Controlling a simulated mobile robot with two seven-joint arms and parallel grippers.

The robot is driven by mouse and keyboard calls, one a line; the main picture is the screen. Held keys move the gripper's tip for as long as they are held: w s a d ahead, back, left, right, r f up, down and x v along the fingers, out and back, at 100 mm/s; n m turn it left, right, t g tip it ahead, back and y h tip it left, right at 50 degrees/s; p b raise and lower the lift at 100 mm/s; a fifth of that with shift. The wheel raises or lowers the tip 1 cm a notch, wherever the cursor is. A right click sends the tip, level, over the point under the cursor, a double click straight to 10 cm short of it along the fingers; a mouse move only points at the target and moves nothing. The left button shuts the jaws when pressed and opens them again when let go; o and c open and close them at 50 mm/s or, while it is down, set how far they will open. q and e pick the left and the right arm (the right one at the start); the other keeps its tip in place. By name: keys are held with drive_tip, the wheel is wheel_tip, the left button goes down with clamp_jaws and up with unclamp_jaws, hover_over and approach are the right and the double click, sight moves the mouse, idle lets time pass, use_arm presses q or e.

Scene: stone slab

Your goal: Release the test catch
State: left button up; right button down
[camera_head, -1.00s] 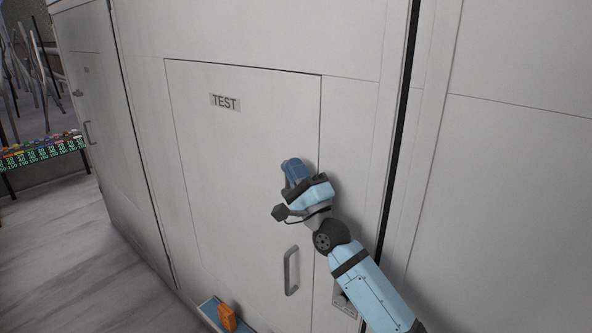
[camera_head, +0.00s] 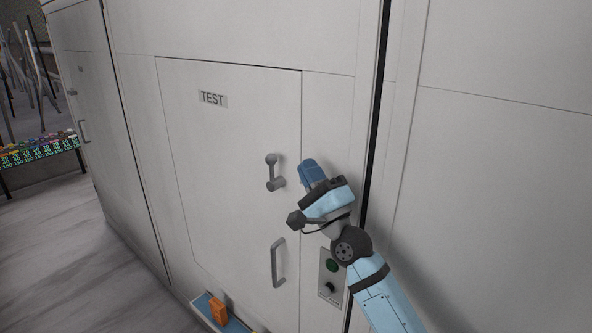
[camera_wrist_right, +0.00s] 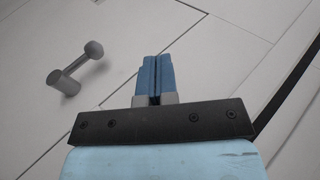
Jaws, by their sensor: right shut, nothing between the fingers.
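The test catch (camera_head: 272,172) is a grey lever with a round knob on the white door labelled TEST (camera_head: 213,98). Its knob end points up and its hub is at the bottom in the head view. The catch also shows in the right wrist view (camera_wrist_right: 78,68), left of the fingers. My right gripper (camera_head: 308,172) has blue fingers, shut and empty. It is to the right of the catch, near the door's right edge, and apart from it. My left gripper is not in view.
A grey pull handle (camera_head: 278,262) sits below the catch. A control plate (camera_head: 331,275) with a green button is right of the door, partly behind my arm. An orange object (camera_head: 219,310) stands on a blue-topped ledge (camera_head: 203,304) below. The floor at left is clear.

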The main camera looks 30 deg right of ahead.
drive_tip(key=s, duration=0.3)
drive_tip(key=shift+s+d+r, duration=0.1)
drive_tip(key=shift+d+r, duration=0.25)
drive_tip(key=s+a+f+n+g, duration=0.2)
drive_tip(key=f+n, duration=0.2)
drive_tip(key=f, duration=0.4)
drive_tip(key=s+a+f+n+g, duration=0.1)
drive_tip(key=a+f+n+g, duration=0.15)
drive_tip(key=f, duration=0.65)
drive_tip(key=s+a+f+n+g, duration=0.2)
drive_tip(key=f+n+g, duration=0.15)
drive_tip(key=f, duration=0.45)
drive_tip(key=s+a+f+n+g, duration=0.2)
drive_tip(key=s+f+n, duration=0.3)
drive_tip(key=s+f, duration=0.4)
drive_tip(key=s+a+f+n+g, duration=0.2)
drive_tip(key=s+f+n+g, duration=0.2)
drive_tip(key=f, duration=0.9)
drive_tip(key=s+n, duration=0.2)
drive_tip(key=s, duration=0.2)
drive_tip(key=shift+s+a+g+p, duration=0.2)
drive_tip(key=shift+s+g+p, duration=0.1)
drive_tip(key=shift+s+p, duration=0.1)
